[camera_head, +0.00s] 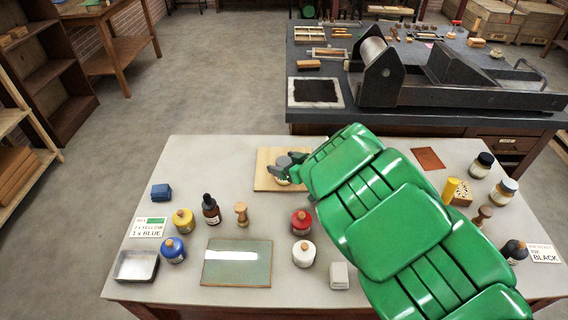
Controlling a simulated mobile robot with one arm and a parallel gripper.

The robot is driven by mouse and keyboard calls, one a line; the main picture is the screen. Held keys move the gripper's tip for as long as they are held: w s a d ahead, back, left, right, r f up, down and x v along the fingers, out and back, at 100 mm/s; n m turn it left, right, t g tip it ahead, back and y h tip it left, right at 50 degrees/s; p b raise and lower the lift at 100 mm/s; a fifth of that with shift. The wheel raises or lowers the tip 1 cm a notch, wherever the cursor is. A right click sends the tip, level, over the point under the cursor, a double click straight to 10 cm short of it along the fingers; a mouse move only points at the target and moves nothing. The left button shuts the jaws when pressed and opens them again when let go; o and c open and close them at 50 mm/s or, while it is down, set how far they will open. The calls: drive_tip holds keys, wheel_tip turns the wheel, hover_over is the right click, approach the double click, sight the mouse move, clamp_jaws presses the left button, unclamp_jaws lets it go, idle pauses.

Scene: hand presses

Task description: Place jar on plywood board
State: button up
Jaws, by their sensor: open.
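The plywood board (264,184) lies flat near the back edge of the near table. My gripper (284,174) is open, low over the board, and hides part of it with my green arm. A small pale thing shows at the fingertips; I cannot tell whether it is a jar. Several jars with corks stand on the table: a yellow jar (183,222), a blue jar (173,251), a red jar (301,223) and a white jar (303,255). The task does not say which jar is meant.
A glass slab (237,265), a dropper bottle (210,210), a wooden peg (241,214) and a metal tray (136,267) lie left of my arm. A brown sheet (427,159) lies to the right. A press (440,80) stands on the table behind. The back left of the near table is clear.

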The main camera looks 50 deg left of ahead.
drive_tip(key=v, duration=0.7)
